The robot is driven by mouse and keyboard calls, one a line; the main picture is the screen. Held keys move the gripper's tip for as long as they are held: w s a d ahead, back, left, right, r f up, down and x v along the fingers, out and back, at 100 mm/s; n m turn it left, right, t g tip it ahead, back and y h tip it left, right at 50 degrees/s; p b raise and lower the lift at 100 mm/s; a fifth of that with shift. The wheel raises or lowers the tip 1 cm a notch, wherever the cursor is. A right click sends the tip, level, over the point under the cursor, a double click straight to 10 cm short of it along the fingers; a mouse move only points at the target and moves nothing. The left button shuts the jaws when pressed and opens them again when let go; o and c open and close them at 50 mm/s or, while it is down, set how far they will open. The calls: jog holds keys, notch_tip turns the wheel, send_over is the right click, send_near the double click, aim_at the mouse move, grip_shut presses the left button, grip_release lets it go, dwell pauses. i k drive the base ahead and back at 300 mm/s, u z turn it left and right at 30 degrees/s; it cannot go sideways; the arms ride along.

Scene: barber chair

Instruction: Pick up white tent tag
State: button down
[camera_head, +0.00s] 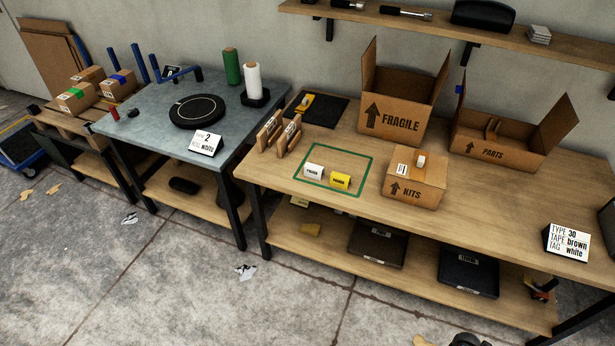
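The white tent tag (314,171) stands on the wooden table, inside a green square outline (318,149). It carries small dark print. A yellow tent tag (340,180) stands just to its right, close beside it. My gripper is not recognisable in the head view. A dark rounded shape (468,340) is cut off at the bottom edge, and I cannot tell what it is.
The closed KITS box (415,180) stands right of the outline. Wooden holders (278,132) stand to its left. The open FRAGILE box (393,115) and PARTS box (500,145) stand behind. A TYPE 30 sign (567,243) stands at right. Table space right of KITS is clear.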

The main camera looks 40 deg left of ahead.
aim_at(314, 171)
jog(key=u, duration=4.6)
jog(key=i, duration=0.1)
jog(key=z, duration=3.1)
jog(key=k, duration=0.9)
jog(key=z, duration=0.15)
jog(key=i, duration=0.7)
